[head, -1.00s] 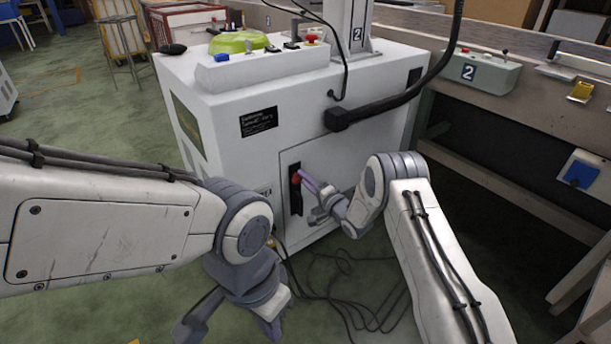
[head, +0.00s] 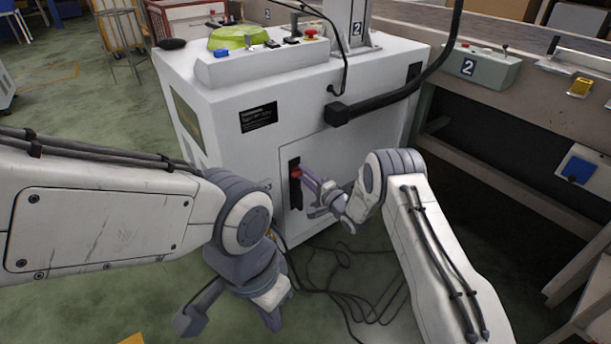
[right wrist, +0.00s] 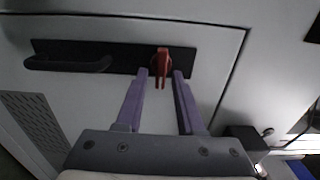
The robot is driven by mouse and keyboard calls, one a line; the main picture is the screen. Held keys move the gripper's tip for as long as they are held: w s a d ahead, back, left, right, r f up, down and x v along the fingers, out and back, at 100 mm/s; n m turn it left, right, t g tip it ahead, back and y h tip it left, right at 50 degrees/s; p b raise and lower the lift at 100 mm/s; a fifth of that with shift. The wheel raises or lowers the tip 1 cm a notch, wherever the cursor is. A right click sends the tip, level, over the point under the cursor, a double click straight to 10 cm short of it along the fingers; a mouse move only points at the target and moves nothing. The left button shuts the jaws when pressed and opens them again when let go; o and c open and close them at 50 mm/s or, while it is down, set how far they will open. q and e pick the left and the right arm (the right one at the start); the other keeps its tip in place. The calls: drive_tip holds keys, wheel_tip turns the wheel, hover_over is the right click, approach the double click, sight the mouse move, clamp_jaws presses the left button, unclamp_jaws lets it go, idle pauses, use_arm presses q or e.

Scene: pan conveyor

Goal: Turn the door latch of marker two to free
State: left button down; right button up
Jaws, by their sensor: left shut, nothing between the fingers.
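The door latch is a small red handle (head: 296,173) on a dark upright plate (head: 295,197) on the white machine's front door. A "2" sign (head: 357,29) is on the post above this machine. My right gripper (head: 308,178) is at the latch. In the right wrist view the red handle (right wrist: 161,65) stands between the two purple fingers (right wrist: 159,78), which are apart on either side of it. A narrow gap shows at the left finger; contact on the right is unclear. My left gripper (head: 270,316) is low over the floor, away from the door, shut and empty.
A dark bar handle (right wrist: 70,63) shares the latch plate. A thick black cable (head: 400,95) arches from the machine front. Loose cables (head: 345,285) lie on the green floor below. A bench (head: 520,140) with another "2" control box (head: 475,68) stands at right.

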idle(0.3)
drive_tip(key=p+v, duration=0.3)
drive_tip(key=v, duration=0.7)
drive_tip(key=shift+s+d+p, duration=0.15)
drive_tip(key=shift+s+p, duration=0.05)
drive_tip(key=shift+p, duration=0.2)
